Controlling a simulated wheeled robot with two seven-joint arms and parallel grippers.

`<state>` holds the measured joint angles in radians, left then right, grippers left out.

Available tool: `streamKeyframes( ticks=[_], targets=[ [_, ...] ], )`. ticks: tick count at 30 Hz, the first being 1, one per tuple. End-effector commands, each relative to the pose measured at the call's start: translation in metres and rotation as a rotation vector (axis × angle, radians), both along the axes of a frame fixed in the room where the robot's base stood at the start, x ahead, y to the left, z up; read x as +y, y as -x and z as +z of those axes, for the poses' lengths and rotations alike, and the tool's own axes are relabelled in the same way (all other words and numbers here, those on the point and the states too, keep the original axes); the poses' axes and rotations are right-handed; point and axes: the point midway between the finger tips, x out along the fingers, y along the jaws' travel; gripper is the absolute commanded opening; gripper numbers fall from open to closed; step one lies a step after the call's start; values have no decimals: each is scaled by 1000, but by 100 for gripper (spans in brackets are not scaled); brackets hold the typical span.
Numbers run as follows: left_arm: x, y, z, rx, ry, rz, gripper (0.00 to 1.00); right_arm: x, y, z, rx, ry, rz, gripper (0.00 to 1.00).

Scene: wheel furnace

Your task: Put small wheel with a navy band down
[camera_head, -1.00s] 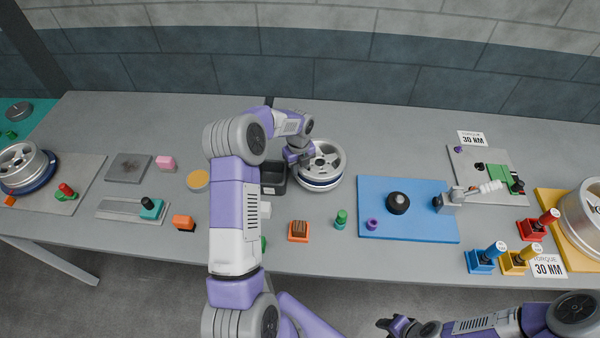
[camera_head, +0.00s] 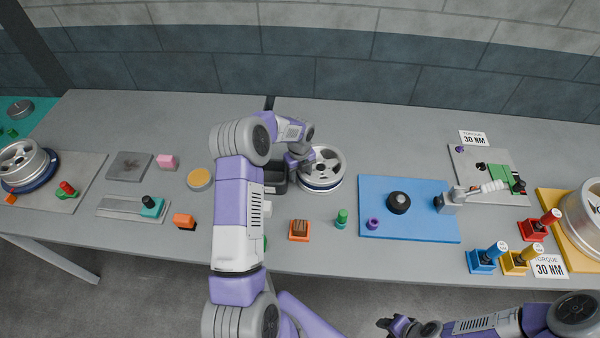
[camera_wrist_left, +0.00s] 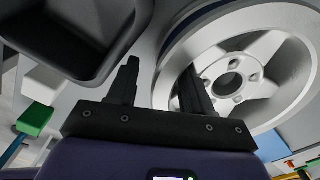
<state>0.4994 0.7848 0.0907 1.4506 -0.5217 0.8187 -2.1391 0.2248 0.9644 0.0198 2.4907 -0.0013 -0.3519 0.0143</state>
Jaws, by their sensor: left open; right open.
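The small wheel (camera_head: 322,165), silver with spokes and a navy band low on its side, sits face up on the grey table, right of the black bin. It also fills the upper right of the left wrist view (camera_wrist_left: 262,92). My left gripper (camera_head: 304,162) is at the wheel's left edge. In the wrist view its two fingers (camera_wrist_left: 158,88) are apart, one outside the rim and one over the wheel's inside, so it is open. Whether a finger touches the rim I cannot tell. My right gripper (camera_head: 388,324) is open and empty at the bottom, away from the wheel.
The black bin (camera_wrist_left: 75,68) stands close to the left gripper's outer finger. A blue mat (camera_head: 435,226) with a black knob lies right of the wheel. An orange block (camera_head: 299,230) and a green peg (camera_head: 341,219) stand in front. The table behind the wheel is clear.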

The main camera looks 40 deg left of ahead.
Motion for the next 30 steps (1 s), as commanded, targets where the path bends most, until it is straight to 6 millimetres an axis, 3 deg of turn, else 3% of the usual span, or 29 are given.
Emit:
streamKeyframes(
  ticks=[11, 24, 30],
  targets=[
    [0, -2, 8, -6, 0, -1, 52, 0, 0, 2, 0, 0, 0, 43],
    [0, 0, 94, -5, -1, 1, 52, 0, 0, 5, 0, 0, 0, 43],
    [0, 0, 118, -4, 0, -1, 52, 0, 0, 6, 0, 0, 0, 43]
  ],
)
